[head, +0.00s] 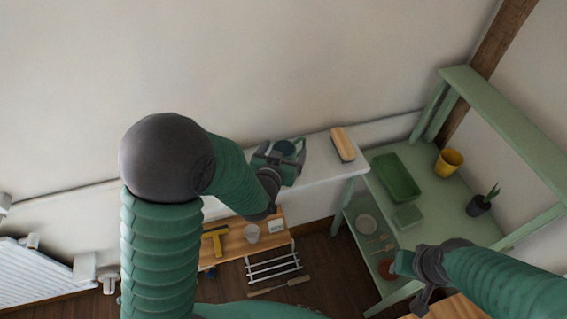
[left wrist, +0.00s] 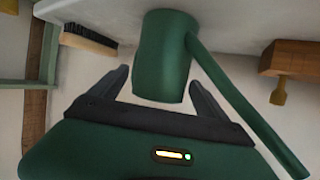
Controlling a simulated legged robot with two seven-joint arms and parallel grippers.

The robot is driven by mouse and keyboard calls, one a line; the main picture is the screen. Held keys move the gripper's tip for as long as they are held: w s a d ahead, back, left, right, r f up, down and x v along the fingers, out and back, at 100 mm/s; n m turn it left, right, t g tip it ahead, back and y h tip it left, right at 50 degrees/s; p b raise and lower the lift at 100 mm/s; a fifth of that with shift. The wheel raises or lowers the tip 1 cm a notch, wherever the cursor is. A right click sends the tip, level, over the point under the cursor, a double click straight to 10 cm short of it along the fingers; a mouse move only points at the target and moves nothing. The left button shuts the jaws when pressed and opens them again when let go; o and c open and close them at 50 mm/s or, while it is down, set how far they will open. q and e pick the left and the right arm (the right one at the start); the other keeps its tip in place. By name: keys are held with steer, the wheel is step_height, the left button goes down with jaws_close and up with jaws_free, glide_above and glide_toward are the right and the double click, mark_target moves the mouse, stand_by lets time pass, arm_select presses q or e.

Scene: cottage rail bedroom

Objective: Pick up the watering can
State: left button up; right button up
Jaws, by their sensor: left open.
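The watering can (head: 287,149) is dark green and stands on the white shelf in the head view, partly hidden by my left gripper (head: 278,158). In the left wrist view the can's round body (left wrist: 164,50) sits between the two open fingers of my left gripper (left wrist: 159,82), and its long spout (left wrist: 245,105) runs down to the right. I cannot tell whether the fingers touch the can. My right gripper (head: 425,292) is at the lower right of the head view, away from the can; its jaws do not show clearly.
A wooden brush (head: 343,144) lies on the white shelf (head: 318,165) to the right of the can. A green potting bench (head: 440,215) holds a tray (head: 395,178), a yellow pot (head: 448,161) and a plant (head: 481,203). A wooden surface (head: 235,243) stands below the shelf.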

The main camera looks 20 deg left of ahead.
arm_select(q)
steer(key=shift+d+r, duration=0.1)
steer(key=shift+d, duration=0.05)
steer(key=c, duration=0.7)
jaws_close()
